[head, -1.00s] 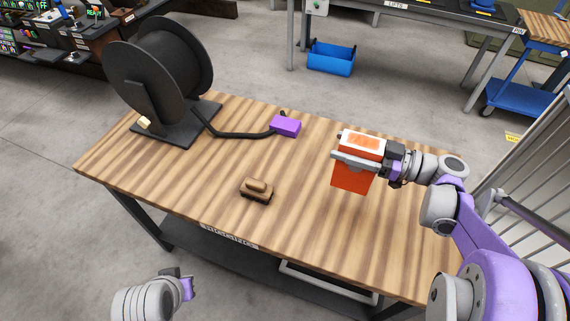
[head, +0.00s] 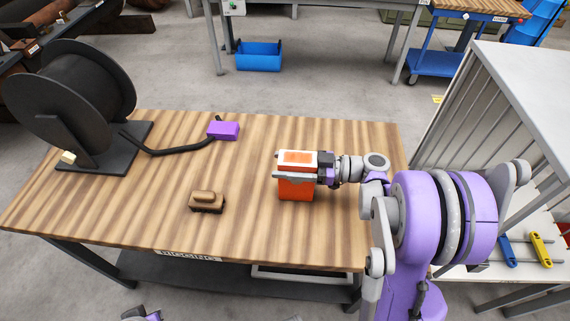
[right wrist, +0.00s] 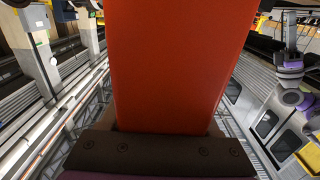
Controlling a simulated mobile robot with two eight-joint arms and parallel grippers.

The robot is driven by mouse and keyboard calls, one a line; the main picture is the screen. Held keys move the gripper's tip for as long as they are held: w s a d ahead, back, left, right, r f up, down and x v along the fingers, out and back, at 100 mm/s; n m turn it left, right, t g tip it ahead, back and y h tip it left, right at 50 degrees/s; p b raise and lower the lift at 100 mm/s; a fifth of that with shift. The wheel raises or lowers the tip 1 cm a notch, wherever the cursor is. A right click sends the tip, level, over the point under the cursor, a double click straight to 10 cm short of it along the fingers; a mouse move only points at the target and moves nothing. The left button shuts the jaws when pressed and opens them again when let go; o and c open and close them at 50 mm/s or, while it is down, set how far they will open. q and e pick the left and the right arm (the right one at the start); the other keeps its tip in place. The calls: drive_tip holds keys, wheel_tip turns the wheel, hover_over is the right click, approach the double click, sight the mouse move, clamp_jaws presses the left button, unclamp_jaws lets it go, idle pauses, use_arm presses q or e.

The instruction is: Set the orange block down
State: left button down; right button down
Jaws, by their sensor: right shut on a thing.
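The orange block (head: 296,190) has a white top with an orange patch. It stands upright over the right part of the wooden table (head: 240,225) in the head view. My right gripper (head: 284,168) is shut on it near its top, coming in from the right. I cannot tell whether the block's underside touches the tabletop. In the right wrist view the block (right wrist: 180,65) fills the middle, and its lower part is out of view. Only a small part of my left gripper (head: 145,315) shows at the bottom edge; its jaws cannot be made out.
A brown brush-like item (head: 206,203) lies left of the block. A purple box (head: 223,130) on a black cable lies behind, by a large black reel (head: 75,95). A grey slatted cabinet (head: 490,110) stands at right. Bare tabletop surrounds the block.

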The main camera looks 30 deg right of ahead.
drive_tip(key=shift+c, duration=0.6)
unclamp_jaws()
drive_tip(key=shift+f, duration=0.1)
drive_tip(key=shift+r, duration=0.25)
drive_tip(key=v, duration=1.2)
drive_tip(key=shift+b, duration=0.3)
drive_tip(key=shift+f, duration=0.15)
